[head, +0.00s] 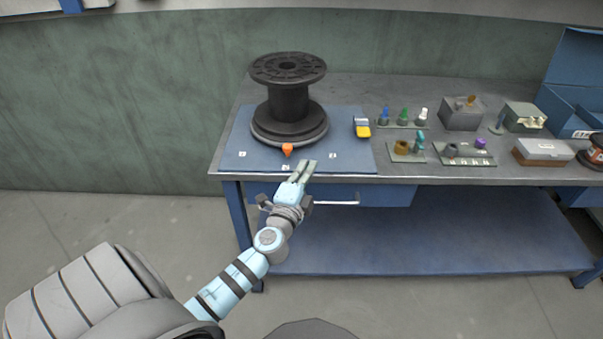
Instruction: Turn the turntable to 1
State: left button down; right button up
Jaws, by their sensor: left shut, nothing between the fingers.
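The turntable (262,137) is a grey disc on a blue mat (355,153) at the left end of the workbench. A dark empty spool (288,100) stands upright on it. An orange pointer (287,150) at the turntable's front edge faces the middle label (285,167). Other small white labels lie at the left (242,154) and right (333,156) of the mat; their numbers are too small to read surely. My left gripper (305,169) is shut and empty over the mat's front edge, just right of the middle label and apart from the pointer. My right gripper is not in view.
A yellow-handled brush (362,127) lies right of the turntable. Farther right stand small coloured bottles (404,115), a grey box (462,114), a tray of small parts (465,154) and a blue bin (570,105).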

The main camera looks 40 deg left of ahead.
aim_at(299, 155)
pick_arm(q)
jog(key=x, duration=0.6)
jog(key=shift+w+f, duration=0.1)
jog(key=a, duration=0.1)
jog(key=s, duration=0.1)
jog(key=a, duration=0.1)
jog(key=shift+s+a+f, duration=0.25)
jog(key=shift+a, duration=0.05)
jog(key=shift+s+a+b, duration=0.3)
